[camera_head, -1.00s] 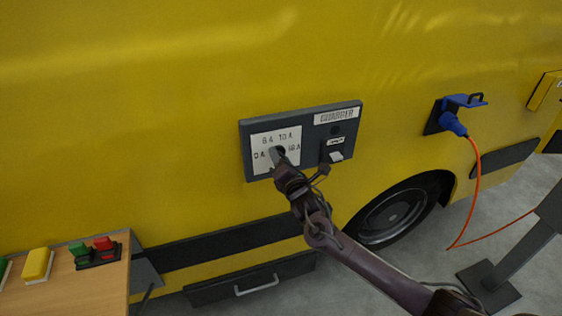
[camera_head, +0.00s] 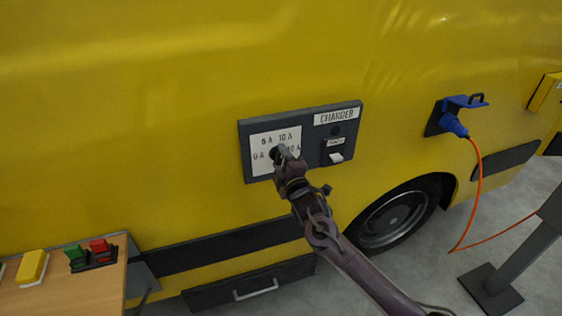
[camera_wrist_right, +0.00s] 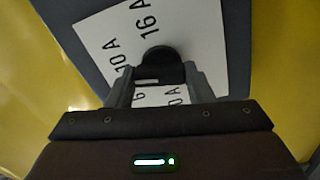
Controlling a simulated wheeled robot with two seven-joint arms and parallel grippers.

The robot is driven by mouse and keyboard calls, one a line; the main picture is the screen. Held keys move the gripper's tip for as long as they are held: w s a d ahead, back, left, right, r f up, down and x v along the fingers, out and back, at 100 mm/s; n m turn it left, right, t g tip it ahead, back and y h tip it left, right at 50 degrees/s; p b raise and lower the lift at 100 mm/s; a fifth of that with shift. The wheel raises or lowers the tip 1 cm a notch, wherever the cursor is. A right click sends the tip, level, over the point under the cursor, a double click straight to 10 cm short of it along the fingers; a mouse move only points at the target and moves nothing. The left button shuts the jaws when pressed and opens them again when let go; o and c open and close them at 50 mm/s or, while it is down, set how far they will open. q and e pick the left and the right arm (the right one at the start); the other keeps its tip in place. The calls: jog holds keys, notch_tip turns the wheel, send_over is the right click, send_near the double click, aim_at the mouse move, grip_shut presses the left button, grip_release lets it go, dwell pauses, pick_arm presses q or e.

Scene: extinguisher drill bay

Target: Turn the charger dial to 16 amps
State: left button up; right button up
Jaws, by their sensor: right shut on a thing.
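The charger panel (camera_head: 245,155) is a dark grey box on the yellow vehicle side. Its white plate (camera_head: 262,168) bears 0 A, 6 A, 10 A and 16 A marks. My right gripper (camera_head: 282,153) is shut on the black dial knob (camera_wrist_right: 161,60), one finger on each side, and partly covers the 16 A mark in the head view. In the right wrist view the gripper (camera_wrist_right: 160,84) appears turned relative to the plate (camera_wrist_right: 190,30). The dial's pointer setting cannot be read. My left gripper is not in view.
A small white-tipped switch (camera_head: 337,157) sits right of the dial. A blue plug (camera_head: 453,124) with an orange cable (camera_head: 480,190) is farther right.

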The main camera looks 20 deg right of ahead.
jog(key=m, duration=0.3)
jog(key=shift+f+m, duration=0.1)
jog(key=shift+m, duration=0.3)
jog(key=m, duration=0.3)
jog(key=shift+m+b, duration=0.3)
jog(key=shift+b, duration=0.05)
jog(key=m, duration=0.3)
jog(key=shift+f+m, duration=0.1)
jog(key=shift+m, duration=2.3)
jog(key=o, duration=1)
jog(key=shift+d, duration=0.1)
